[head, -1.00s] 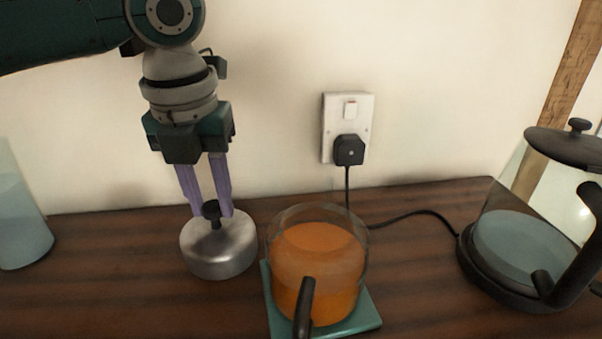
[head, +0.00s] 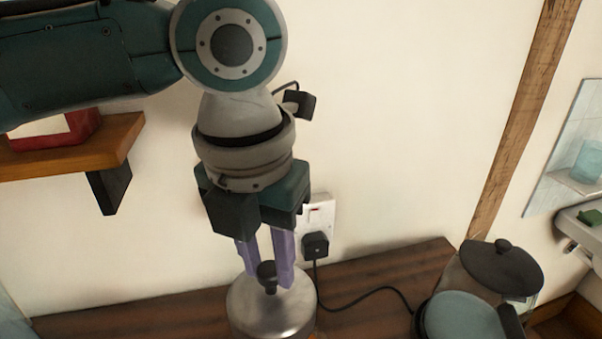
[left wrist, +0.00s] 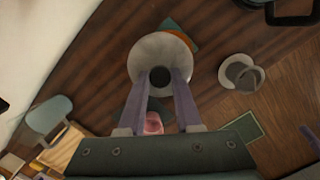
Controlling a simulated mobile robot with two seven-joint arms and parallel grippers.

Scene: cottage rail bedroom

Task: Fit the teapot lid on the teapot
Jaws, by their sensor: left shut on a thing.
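The teapot lid (head: 268,312), a silvery metal cap with a black knob, hangs upright from my left gripper (head: 269,283). The gripper's purple fingers are shut on the knob. In the left wrist view the lid (left wrist: 146,50) lies beyond the fingertips (left wrist: 160,82). The teapot, glass with orange tea, is almost wholly out of the head view; only a speck of orange shows under the lid's lower right. In the left wrist view an orange edge of the teapot (left wrist: 183,38) shows past the lid, which hides most of it.
A glass kettle with a black lid (head: 502,268) stands at the right. A plug (head: 315,245) in the wall socket trails a black cord across the wooden top (head: 395,272). A wall shelf (head: 115,142) is at the left. A green mat (left wrist: 175,25) shows beyond the lid.

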